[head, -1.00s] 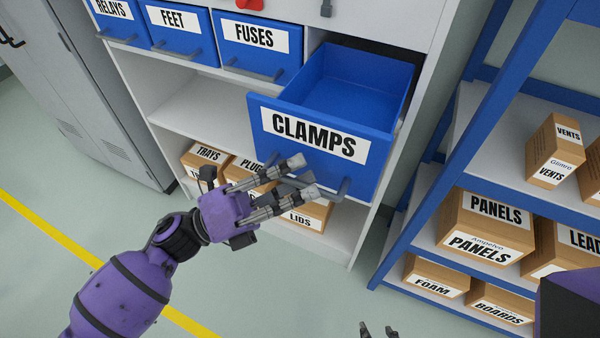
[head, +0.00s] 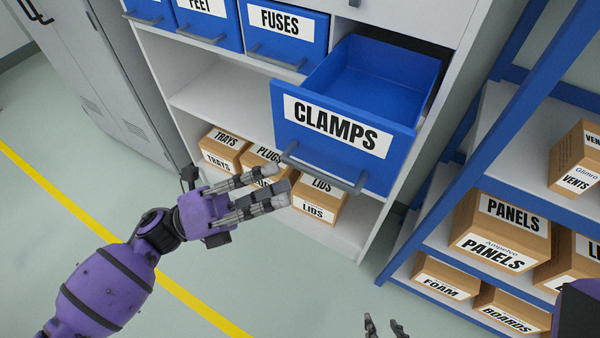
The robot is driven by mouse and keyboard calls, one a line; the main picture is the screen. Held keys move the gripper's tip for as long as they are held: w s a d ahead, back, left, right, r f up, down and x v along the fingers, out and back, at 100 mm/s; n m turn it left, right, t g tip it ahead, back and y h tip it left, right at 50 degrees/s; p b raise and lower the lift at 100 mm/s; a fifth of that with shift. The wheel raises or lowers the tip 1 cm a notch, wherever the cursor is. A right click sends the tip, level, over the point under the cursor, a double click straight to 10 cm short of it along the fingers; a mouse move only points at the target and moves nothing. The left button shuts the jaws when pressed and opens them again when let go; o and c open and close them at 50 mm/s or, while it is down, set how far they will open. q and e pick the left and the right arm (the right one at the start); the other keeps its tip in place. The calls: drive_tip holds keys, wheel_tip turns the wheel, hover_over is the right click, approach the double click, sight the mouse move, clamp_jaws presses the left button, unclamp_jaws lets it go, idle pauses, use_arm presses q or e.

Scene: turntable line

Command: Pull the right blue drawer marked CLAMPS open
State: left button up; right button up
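The blue CLAMPS drawer (head: 345,150) stands pulled out of the white cabinet, and its empty blue inside shows. Its grey bar handle (head: 325,177) runs along the lower front, below the white label. My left gripper (head: 282,186) is in front of and just below the handle's left end. Its fingers are apart with nothing between them, and it looks clear of the handle. My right gripper (head: 384,323) shows only its fingertips at the bottom edge. They are apart and empty, far from the drawer.
A closed FUSES drawer (head: 286,38) sits left of the open one. Boxes marked TRAYS (head: 222,150) and LIDS (head: 318,200) stand on the cabinet's lower shelf. A blue-framed rack (head: 440,150) with cartons stands close on the right. Open floor lies in front.

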use_arm(q)
drive_tip(key=v, duration=0.4)
drive_tip(key=shift+f, duration=0.1)
idle(0.4)
drive_tip(key=w+a+f+n+t+y+p, duration=0.1)
drive_tip(key=w+a+f+n+t+y, duration=0.15)
drive_tip(key=w+n+t+y, duration=0.55)
drive_tip(key=w+a+f+n+t+y, duration=0.25)
drive_tip(key=f+n+t, duration=0.2)
drive_tip(key=n, duration=0.75)
drive_tip(key=s+a+f+n+y+p, duration=0.1)
drive_tip(key=s+a+f+n+y, duration=0.35)
drive_tip(key=f+n+y, duration=0.4)
drive_tip(key=s+a+f+n+g+y+p, duration=0.1)
drive_tip(key=s+f+n, duration=0.4)
drive_tip(key=s, duration=0.6)
drive_tip(key=s+a+f+n+g+y+p, duration=0.2)
drive_tip(key=s+f+n+g, duration=0.3)
drive_tip(key=s, duration=0.7)
wheel_tip(320, 180, down, 3)
drive_tip(key=shift+s+a+r+n, duration=0.15)
drive_tip(key=shift+s+a+n, duration=0.15)
drive_tip(key=shift+a+n, duration=0.15)
use_arm(e)
drive_tip(key=r, duration=0.1)
drive_tip(key=w+r, duration=0.1)
drive_tip(key=r, duration=0.1)
drive_tip(key=a+r, duration=0.1)
drive_tip(key=shift+w+r, duration=0.2)
drive_tip(key=shift+r, duration=0.15)
